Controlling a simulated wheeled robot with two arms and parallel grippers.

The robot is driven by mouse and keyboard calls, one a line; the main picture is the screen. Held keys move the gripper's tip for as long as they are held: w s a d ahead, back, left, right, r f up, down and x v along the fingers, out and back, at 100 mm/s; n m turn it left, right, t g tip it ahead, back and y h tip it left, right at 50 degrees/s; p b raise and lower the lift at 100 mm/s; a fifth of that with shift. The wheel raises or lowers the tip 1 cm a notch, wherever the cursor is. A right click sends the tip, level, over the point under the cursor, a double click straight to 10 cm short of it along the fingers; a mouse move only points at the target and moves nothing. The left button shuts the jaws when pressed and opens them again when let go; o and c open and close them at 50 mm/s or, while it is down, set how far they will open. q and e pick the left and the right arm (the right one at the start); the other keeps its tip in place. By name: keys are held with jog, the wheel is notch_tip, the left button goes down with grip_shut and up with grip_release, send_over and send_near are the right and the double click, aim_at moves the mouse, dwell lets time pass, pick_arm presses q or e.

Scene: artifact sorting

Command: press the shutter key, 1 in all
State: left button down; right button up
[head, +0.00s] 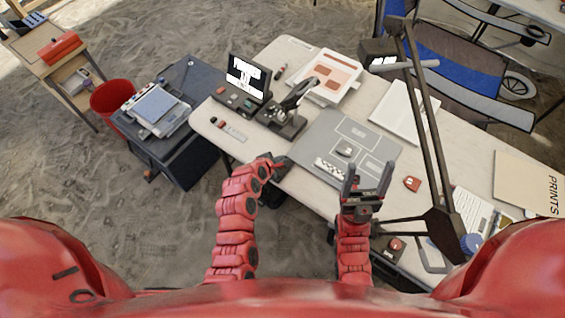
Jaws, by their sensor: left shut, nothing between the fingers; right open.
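A dark console with a lit screen (244,76) stands at the table's left end, with a row of small keys (233,99), one of them red, below the screen. Which key is the shutter key is too small to tell. A dark stand (287,122) with a tilted head is just right of the console. A grey mat (318,133) with white outlines holds a small grey object (346,149) and a checkered scale strip (329,170). My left gripper (283,161) is shut and empty at the table's front edge, apart from the console. My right gripper (366,178) is open and empty at the mat's front right.
A lamp arm (425,130) rises over the table's right side. A dark cabinet (190,145) and red bin (108,103) stand left.

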pick_arm(q)
jog(key=shift+f, duration=0.1)
dwell(0.7)
jog(key=shift+f, duration=0.35)
jog(key=shift+f+b, duration=0.45)
dwell(0.7)
jog(key=shift+r, duration=0.15)
jog(key=shift+r+p, duration=0.75)
notch_tip(320, 180, up, 5)
jog(key=p, duration=0.4)
dwell(0.8)
